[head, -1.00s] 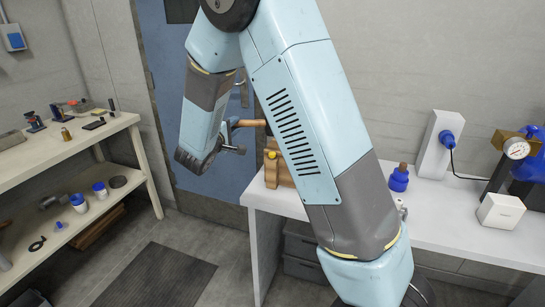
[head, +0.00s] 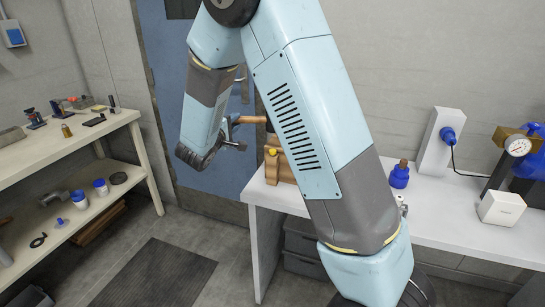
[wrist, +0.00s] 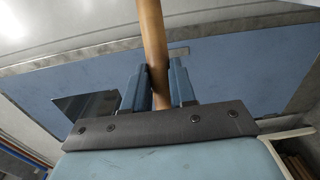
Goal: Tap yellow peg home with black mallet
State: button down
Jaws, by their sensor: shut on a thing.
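The yellow peg (head: 271,152) shows as a short rounded end on the near face of a wooden block (head: 276,169) at the left end of the white bench. My gripper (head: 234,121) is shut on the mallet's wooden handle (head: 252,119), left of and a little above the block. The handle runs right, and the mallet head is mostly hidden behind my arm. In the wrist view the handle (wrist: 152,45) stands between the two blue fingers (wrist: 160,85) and runs out of the top of the picture, with the head out of sight. How deep the peg sits cannot be told.
The white bench (head: 450,208) also carries a blue bottle (head: 399,174), a pressure gauge (head: 518,147) and a white box (head: 501,208). A shelf unit (head: 80,147) with small tools stands at left. A blue door (head: 170,80) is behind my gripper. The floor between is open.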

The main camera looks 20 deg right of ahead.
jog(key=shift+r, duration=0.2)
notch_tip(320, 180, up, 3)
jog(key=shift+f, duration=0.1)
dwell(0.4)
jog(key=c, duration=1.5)
grip_release()
grip_shut()
jog(key=shift+s, duration=0.1)
